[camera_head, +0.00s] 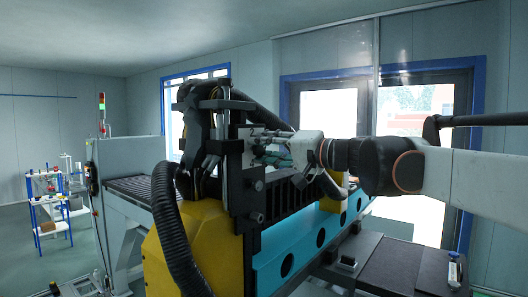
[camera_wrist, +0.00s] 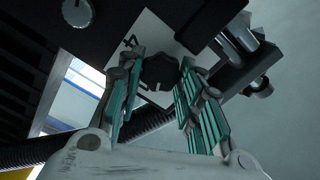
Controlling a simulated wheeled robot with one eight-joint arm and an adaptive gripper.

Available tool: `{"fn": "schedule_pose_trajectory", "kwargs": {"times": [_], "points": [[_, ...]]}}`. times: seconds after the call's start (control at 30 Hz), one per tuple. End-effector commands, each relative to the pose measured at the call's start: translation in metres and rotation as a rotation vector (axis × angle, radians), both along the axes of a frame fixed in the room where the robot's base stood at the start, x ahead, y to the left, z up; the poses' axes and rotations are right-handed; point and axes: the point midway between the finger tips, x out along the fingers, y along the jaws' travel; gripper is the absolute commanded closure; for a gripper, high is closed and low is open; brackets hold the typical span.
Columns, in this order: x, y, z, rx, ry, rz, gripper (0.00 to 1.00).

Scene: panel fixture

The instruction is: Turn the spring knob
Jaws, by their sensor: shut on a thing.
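The spring knob (camera_wrist: 159,73) is black and sits on a white label plate (camera_wrist: 152,32) on the dark panel, in the wrist view. My gripper (camera_wrist: 160,70) has its two teal-padded fingers on either side of the knob, shut on it. In the head view my gripper (camera_head: 272,150) reaches in from the right to the upright panel plate. The white label plate (camera_head: 249,132) shows there with a black mark. The knob is hidden behind my fingers in the head view.
A silver round knob (camera_wrist: 77,12) is at the upper left of the wrist view, with metal cylinders (camera_wrist: 240,38) at the right. In the head view, a thick black hose (camera_head: 170,225) hangs left of the panel, and a teal beam (camera_head: 300,243) runs below my arm.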

Motion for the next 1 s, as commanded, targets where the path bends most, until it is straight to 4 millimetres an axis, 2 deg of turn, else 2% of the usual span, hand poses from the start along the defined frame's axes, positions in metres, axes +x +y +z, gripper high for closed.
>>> {"fn": "schedule_pose_trajectory", "kwargs": {"times": [0.5, 1.0], "points": [[0.0003, -0.0005, -0.0026, 0.229, 0.295, 0.0, 0.9], [0.0003, -0.0005, -0.0029, 0.286, 0.368, 0.0, 0.9]]}}
